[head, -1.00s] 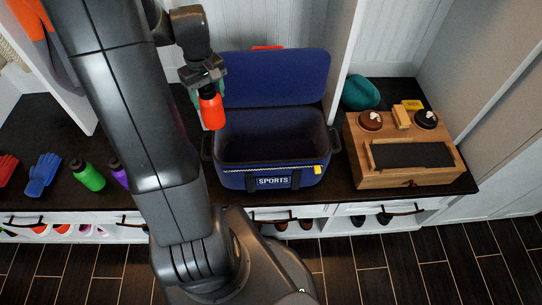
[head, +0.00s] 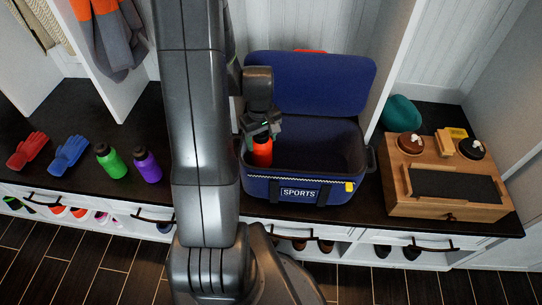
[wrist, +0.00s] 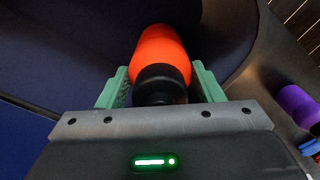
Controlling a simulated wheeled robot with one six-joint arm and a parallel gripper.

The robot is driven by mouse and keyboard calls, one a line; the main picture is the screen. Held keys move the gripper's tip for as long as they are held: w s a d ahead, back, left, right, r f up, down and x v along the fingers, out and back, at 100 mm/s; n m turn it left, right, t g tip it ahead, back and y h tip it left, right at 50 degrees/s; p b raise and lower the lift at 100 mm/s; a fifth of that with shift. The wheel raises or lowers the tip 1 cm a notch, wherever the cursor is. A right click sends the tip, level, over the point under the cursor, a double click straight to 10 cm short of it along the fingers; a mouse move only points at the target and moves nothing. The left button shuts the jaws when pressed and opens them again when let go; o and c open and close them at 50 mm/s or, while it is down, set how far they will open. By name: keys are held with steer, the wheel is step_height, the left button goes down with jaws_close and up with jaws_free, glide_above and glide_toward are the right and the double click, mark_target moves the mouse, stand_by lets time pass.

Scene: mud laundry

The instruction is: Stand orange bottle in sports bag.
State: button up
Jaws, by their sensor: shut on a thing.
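The sports bag (head: 300,191) is dark blue with its lid (head: 318,85) open and tipped back. It stands on the dark bench. The orange bottle (head: 262,152) is in my gripper (head: 262,131), at the left part of the bag's opening. In the wrist view the orange bottle (wrist: 161,52) has its black cap between the green fingers of my gripper (wrist: 162,88), with dark blue bag fabric around it. The bottle's lower end is hidden behind the bag's front wall in the head view, so I cannot tell whether it touches the bag's floor.
Left of my arm, a purple bottle (head: 147,164), a green bottle (head: 111,161), a blue glove (head: 69,155) and a red glove (head: 28,151) are on the bench (head: 90,110). A wooden box (head: 445,190) with brushes stands right of the bag. The bag's right interior looks empty.

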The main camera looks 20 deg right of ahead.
steer(key=shift+f+b, duration=0.35)
steer(key=shift+f, duration=2.2)
steer(key=shift+f, duration=0.25)
steer(key=o, duration=1)
steer(key=shift+r, duration=0.1)
steer(key=shift+o, duration=0.2)
step_height(320, 180, up, 12)
steer(key=shift+r+p, duration=0.2)
steer(key=shift+p, duration=0.85)
